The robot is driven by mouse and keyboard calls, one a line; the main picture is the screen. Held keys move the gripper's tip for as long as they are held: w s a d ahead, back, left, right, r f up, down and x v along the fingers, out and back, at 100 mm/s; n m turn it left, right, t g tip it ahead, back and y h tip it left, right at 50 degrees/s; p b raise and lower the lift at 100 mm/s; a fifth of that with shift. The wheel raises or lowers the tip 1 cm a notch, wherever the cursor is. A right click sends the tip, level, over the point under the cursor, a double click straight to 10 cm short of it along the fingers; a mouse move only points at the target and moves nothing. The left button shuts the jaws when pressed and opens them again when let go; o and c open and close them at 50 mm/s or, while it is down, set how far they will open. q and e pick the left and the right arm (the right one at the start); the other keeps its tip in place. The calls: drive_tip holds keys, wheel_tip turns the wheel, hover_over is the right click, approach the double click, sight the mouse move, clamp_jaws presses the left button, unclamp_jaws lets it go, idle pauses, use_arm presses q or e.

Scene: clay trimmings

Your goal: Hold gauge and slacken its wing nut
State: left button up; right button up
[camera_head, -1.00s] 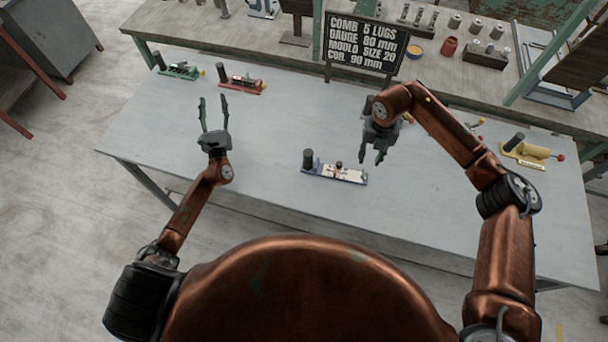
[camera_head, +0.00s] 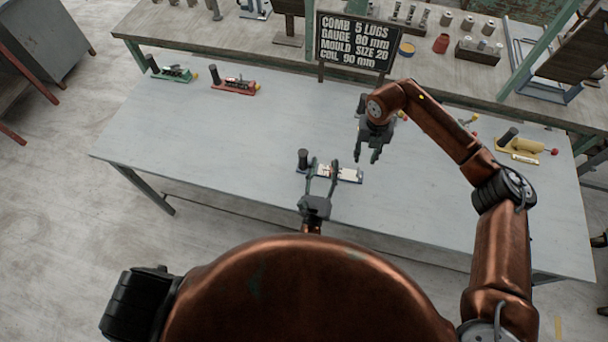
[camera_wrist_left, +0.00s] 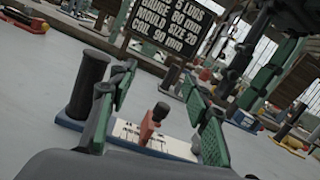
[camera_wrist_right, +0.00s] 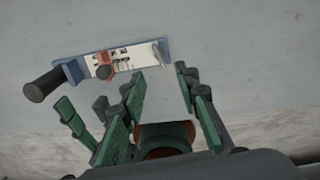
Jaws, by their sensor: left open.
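The gauge (camera_head: 349,174) lies on the grey table, with a blue base, a white scale plate and a black upright handle (camera_head: 303,158) at its left end. Its red slider (camera_wrist_left: 148,126) carries a small dark-topped knob, seemingly the wing nut (camera_wrist_left: 161,110); its shape is unclear. My left gripper (camera_head: 322,164) is open at the gauge's near side. In the left wrist view, the slider appears between its fingers, with no clear contact. My right gripper (camera_head: 366,158) is open and empty above and behind the gauge's right end. The gauge also shows in the right wrist view (camera_wrist_right: 135,58).
A green gauge (camera_head: 175,75) and a red one (camera_head: 235,87) lie at the table's far left, a yellow one (camera_head: 522,147) at the right. A sign (camera_head: 356,42) stands behind.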

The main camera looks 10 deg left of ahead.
sight(303, 160)
use_arm(q)
drive_tip(key=s+f, duration=0.2)
drive_tip(key=shift+s+a+f+m+g+y, duration=0.25)
drive_tip(key=shift+s+f+m+g+y, duration=0.05)
drive_tip(key=shift+m+y, duration=0.1)
drive_tip(key=shift+s+a+f+y, duration=0.2)
drive_tip(key=shift+a+y, duration=0.1)
drive_tip(key=shift+a, duration=0.15)
drive_tip(key=shift+s+a+f+y, duration=0.1)
drive_tip(key=shift+s+a+y, duration=0.1)
drive_tip(key=shift+a+y, duration=0.15)
drive_tip(key=a, duration=0.1)
drive_tip(key=a+g+y, duration=0.1)
drive_tip(key=a+n+y, duration=0.1)
drive_tip(key=a, duration=0.1)
drive_tip(key=shift+w+a, duration=0.1)
drive_tip(key=shift+w, duration=0.2)
drive_tip(key=shift+w+a, duration=0.15)
drive_tip(key=shift+w, duration=0.15)
drive_tip(key=shift+x, duration=3.55)
drive_tip(key=shift+a+f, duration=0.15)
drive_tip(key=shift+c, duration=0.3)
clamp_jaws()
